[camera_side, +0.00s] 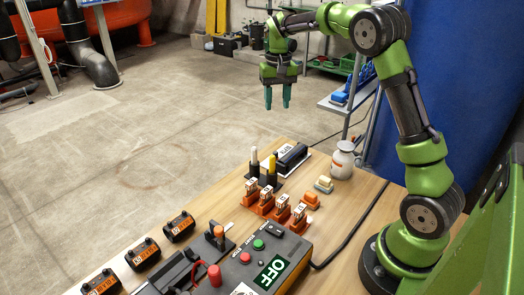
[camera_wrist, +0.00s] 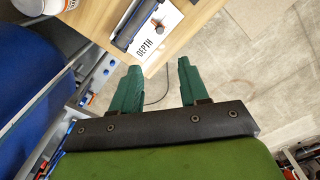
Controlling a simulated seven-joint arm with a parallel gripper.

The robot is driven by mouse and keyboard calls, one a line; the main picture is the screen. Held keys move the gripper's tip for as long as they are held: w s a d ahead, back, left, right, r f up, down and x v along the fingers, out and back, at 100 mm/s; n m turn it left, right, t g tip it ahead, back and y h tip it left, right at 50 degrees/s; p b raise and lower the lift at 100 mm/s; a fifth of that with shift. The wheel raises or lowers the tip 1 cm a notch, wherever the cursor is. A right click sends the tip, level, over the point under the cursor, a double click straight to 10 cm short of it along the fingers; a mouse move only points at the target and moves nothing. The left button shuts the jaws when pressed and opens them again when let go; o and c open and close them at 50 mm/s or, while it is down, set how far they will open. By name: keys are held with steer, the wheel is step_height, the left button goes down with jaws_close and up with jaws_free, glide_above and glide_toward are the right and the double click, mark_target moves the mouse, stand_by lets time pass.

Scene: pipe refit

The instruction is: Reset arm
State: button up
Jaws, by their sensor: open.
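My gripper (camera_side: 278,97) hangs in the air with its teal fingers pointing down, above and beyond the far end of the wooden table (camera_side: 226,207). The arm is raised and bent over from its base at the table's right side. In the wrist view the two fingers of my gripper (camera_wrist: 160,88) stand apart with nothing between them. The floor and the table's edge show past the fingertips.
A shelf (camera_side: 345,103) stands behind, before a blue panel (camera_side: 425,90). Open floor lies left.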

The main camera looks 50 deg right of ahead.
steer(key=shift+w+d, duration=0.1)
steer(key=s+a+r+n+t+y, duration=0.1)
steer(key=s+a+r+t, duration=0.1)
steer(key=s+a, duration=0.8)
steer(key=s+a+r+n+t+y, duration=0.1)
steer(key=s+a+r+n+t, duration=0.1)
steer(key=s+a+t, duration=0.3)
steer(key=s+a+r, duration=0.1)
steer(key=s+a, duration=0.3)
steer(key=s, duration=0.3)
steer(key=shift+a+r+n, duration=0.3)
steer(key=shift+a, duration=0.05)
